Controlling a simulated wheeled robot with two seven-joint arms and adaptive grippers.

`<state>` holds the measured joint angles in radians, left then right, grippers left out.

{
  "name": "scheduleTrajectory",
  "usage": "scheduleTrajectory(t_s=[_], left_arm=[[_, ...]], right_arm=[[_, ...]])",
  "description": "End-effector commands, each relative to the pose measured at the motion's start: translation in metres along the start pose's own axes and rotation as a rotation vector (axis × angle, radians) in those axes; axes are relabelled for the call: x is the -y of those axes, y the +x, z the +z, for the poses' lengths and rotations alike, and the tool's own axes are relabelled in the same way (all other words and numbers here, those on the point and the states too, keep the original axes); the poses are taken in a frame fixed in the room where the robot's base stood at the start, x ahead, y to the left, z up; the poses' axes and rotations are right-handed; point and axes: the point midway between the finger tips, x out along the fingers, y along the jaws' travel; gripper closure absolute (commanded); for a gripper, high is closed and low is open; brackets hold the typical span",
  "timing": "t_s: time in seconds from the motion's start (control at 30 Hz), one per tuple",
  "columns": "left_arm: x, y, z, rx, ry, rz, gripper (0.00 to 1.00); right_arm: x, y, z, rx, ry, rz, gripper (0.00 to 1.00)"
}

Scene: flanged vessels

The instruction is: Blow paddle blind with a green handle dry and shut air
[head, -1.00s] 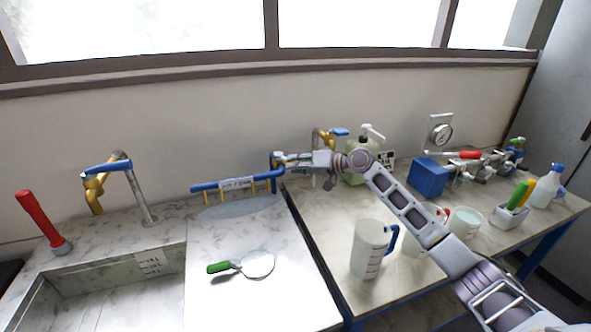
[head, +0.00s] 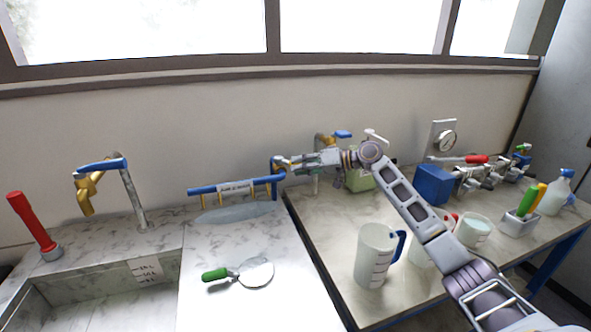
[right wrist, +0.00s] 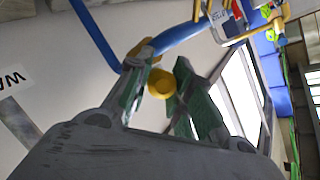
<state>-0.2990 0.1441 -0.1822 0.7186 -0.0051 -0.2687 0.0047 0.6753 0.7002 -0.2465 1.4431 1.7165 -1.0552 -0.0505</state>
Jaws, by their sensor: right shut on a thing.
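The paddle blind (head: 257,272) lies flat on the marble counter, its green handle (head: 215,274) pointing left. Nothing holds it. The blue air bar (head: 230,187), with yellow nozzles and a label, stands at the back of the counter. My right gripper (head: 282,163) is at the bar's right end. In the right wrist view its green-padded fingers (right wrist: 165,70) close around a yellow knob (right wrist: 161,83) beside the blue pipe (right wrist: 178,36). The fingers partly hide the knob, so its exact turn cannot be told. My left gripper is not in view.
A sink (head: 100,295) with a gold-and-blue tap (head: 88,190) and a red-handled tool (head: 32,222) are at left. Right of the counter, the table holds a measuring jug (head: 374,255), a blue box (head: 433,184) and a spray bottle (head: 556,192). Counter around the blind is clear.

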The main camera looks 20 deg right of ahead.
Motion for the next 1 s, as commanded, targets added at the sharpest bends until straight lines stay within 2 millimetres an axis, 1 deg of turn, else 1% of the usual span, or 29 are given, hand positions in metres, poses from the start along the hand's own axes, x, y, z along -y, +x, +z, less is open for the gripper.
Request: scheduleTrajectory(t_s=[0.03,0.2,0.23,0.37,0.4,0.6,0.7,0.77,0.87,1.0], left_arm=[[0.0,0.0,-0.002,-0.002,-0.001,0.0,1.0],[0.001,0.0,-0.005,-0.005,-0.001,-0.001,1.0],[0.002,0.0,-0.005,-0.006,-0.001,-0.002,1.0],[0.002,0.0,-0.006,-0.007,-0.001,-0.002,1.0],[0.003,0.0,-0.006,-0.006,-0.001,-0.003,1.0],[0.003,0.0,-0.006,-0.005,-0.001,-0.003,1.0],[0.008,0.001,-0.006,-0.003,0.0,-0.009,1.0],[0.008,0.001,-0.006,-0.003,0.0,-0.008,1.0],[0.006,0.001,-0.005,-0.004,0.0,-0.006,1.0],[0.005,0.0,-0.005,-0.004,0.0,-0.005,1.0]], right_arm=[[-0.002,0.001,0.003,0.006,0.003,0.003,1.0],[-0.002,0.001,0.003,0.006,0.002,0.003,1.0],[-0.002,0.001,0.003,0.006,0.002,0.003,0.74],[-0.001,0.001,0.002,0.005,0.002,0.002,0.57],[-0.001,0.001,0.002,0.004,0.001,0.002,0.56],[0.0,0.001,0.001,0.003,0.0,0.001,0.56],[0.0,0.0,0.001,0.002,0.0,0.001,0.56],[0.0,-0.001,0.001,0.002,0.0,0.001,0.56],[0.0,-0.005,0.001,0.002,0.0,0.001,0.56],[-0.001,-0.016,0.001,0.002,0.0,0.002,0.56]])
